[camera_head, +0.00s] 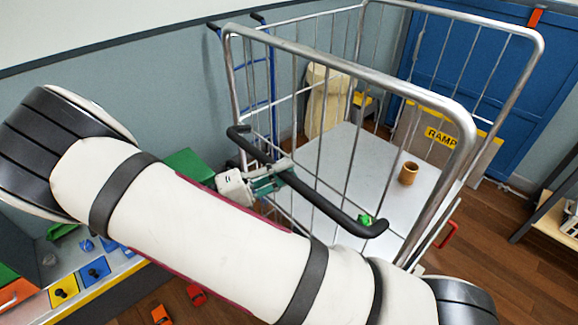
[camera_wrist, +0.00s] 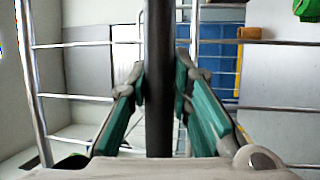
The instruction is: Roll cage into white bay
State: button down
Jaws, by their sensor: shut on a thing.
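The roll cage (camera_head: 395,205) is a silver wire frame with a flat grey deck and a black push handle (camera_head: 325,203) on its near side. My gripper (camera_head: 281,170) is shut on this handle, left of its middle. In the wrist view the dark handle bar (camera_wrist: 159,120) stands between my gripper's green-sided fingers (camera_wrist: 160,80). A small brown cup (camera_head: 408,173) stands on the deck or shows through the bars. A green piece (camera_head: 367,219) sits near the handle's right end. I see no white bay in either view. My arm hides the floor in front.
A blue door (camera_head: 485,70) and a grey ramp board marked RAMP (camera_head: 441,137) stand behind at right. A cream sack (camera_head: 324,98) and blue hand truck stand by the wall. Shelving (camera_head: 555,200) is at right.

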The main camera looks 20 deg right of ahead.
jog(key=shift+s+a, duration=0.25)
jog(key=shift+a, duration=0.35)
jog(key=shift+f, duration=0.1)
jog(key=c, duration=1.4)
grip_release()
jog(key=shift+a, duration=0.1)
jog(key=shift+c, duration=0.2)
jog(key=a+f, duration=0.2)
jog(key=a, duration=0.9)
jog(key=shift+w+a, duration=0.3)
jog(key=shift+a, duration=0.1)
